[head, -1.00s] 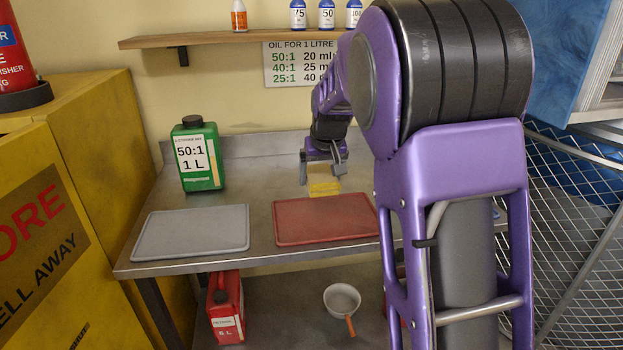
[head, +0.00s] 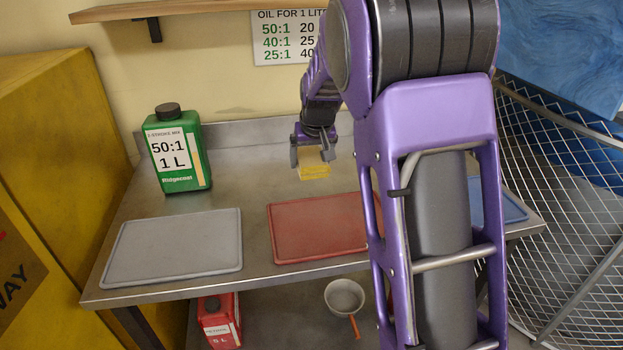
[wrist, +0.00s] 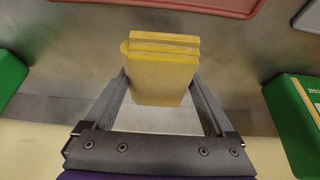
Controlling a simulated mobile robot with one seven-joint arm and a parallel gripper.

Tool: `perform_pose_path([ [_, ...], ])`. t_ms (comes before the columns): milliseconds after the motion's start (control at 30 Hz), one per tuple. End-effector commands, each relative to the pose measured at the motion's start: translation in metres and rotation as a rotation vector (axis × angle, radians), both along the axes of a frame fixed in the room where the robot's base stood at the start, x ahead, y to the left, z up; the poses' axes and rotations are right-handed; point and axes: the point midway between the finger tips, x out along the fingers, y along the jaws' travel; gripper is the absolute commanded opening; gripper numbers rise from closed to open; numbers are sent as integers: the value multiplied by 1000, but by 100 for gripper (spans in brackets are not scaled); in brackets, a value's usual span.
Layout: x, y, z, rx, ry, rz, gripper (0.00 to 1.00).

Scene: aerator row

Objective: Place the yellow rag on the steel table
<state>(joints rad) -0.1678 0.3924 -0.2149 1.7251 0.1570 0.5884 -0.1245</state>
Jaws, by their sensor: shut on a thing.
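The yellow rag (head: 314,172) is a folded, layered block in my gripper (head: 313,156). The wrist view shows the rag (wrist: 160,75) between the two fingers of my gripper (wrist: 160,88), which is shut on it. The rag is over the bare back part of the steel table (head: 240,180), behind the red mat and right of the green jug. I cannot tell whether its underside touches the table.
A grey mat (head: 175,247) and a red mat (head: 318,228) lie along the table's front. A green jug (head: 178,150) stands at back left. Another green object (wrist: 8,76) shows in the wrist view. A blue mat (head: 497,203) lies at right, partly behind my arm.

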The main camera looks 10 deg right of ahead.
Motion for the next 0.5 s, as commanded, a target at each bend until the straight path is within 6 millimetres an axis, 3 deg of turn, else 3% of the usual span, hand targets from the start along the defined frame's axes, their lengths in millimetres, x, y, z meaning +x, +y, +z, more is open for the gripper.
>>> perform_pose_path([
  [333, 0, 0, -46, 0, 2, 0, 27],
  [500, 0, 0, -53, 1, -1, 0, 27],
])
